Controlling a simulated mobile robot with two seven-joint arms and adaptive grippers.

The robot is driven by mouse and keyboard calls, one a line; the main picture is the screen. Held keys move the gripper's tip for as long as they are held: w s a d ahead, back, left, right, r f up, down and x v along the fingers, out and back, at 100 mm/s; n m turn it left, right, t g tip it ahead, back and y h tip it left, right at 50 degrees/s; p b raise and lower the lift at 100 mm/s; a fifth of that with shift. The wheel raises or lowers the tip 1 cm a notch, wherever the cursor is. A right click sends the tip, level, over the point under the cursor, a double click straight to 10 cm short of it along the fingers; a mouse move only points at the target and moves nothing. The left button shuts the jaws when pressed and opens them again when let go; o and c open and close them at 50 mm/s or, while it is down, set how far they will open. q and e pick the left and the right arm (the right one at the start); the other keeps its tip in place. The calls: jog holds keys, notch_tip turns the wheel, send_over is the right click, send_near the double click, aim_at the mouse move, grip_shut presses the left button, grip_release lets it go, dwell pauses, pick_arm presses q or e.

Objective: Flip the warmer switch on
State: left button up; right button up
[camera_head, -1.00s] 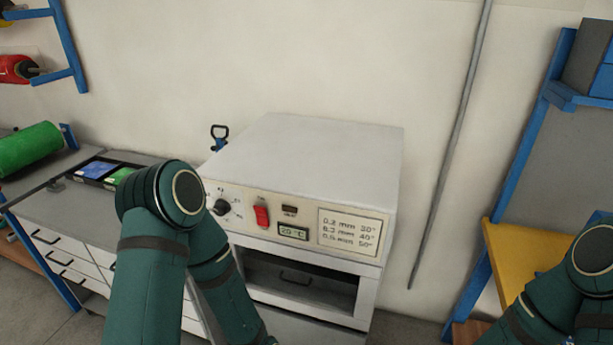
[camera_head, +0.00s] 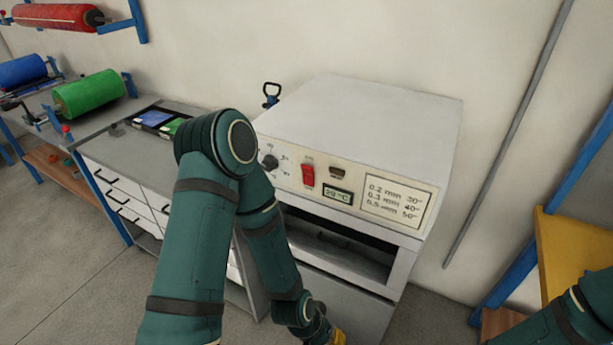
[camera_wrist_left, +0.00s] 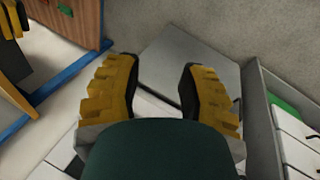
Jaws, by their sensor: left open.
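The warmer (camera_head: 365,115) is a white box with a cream front panel, in the middle of the head view. Its red rocker switch (camera_head: 308,174) sits on the panel between the black dial (camera_head: 270,162) and the small display (camera_head: 338,196), which seems to read 20 °C. I cannot tell the switch's position. My left gripper (camera_wrist_left: 160,75) is open and empty in the left wrist view, its yellow pads apart. In the head view only a yellow bit of it shows at the bottom edge, below the panel.
A drawer bench (camera_head: 130,170) with a green roll (camera_head: 90,93) stands left of the warmer. A grey pipe (camera_head: 510,130) runs up the wall to the right, near a blue rack with a yellow shelf (camera_head: 575,255). The space before the panel's right part is clear.

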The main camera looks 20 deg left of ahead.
pick_arm(q)
jog(key=shift+w+a, duration=0.1)
jog(key=shift+w, duration=0.25)
jog(key=c, duration=0.5)
jog(key=w+a+r+m+t+h, duration=0.1)
jog(key=w+a+r+m+t, duration=0.1)
jog(key=w+t, duration=0.3)
jog(key=shift+w+r+h, duration=0.3)
jog(key=shift+w+r, duration=0.25)
jog(key=shift+r, duration=0.3)
jog(key=w+a+r+t+y, duration=0.2)
jog(key=a+r+t, duration=0.5)
jog(key=r, duration=0.2)
jog(key=w+a+r+t+y, duration=0.1)
jog(key=a+r+t+y, duration=0.1)
jog(key=a+r+t, duration=0.5)
notch_tip(320, 180, up, 4)
jog(key=shift+w+a+f+m+p, duration=0.2)
jog(key=shift+w+m+p, duration=0.1)
jog(key=shift+w+p, duration=0.15)
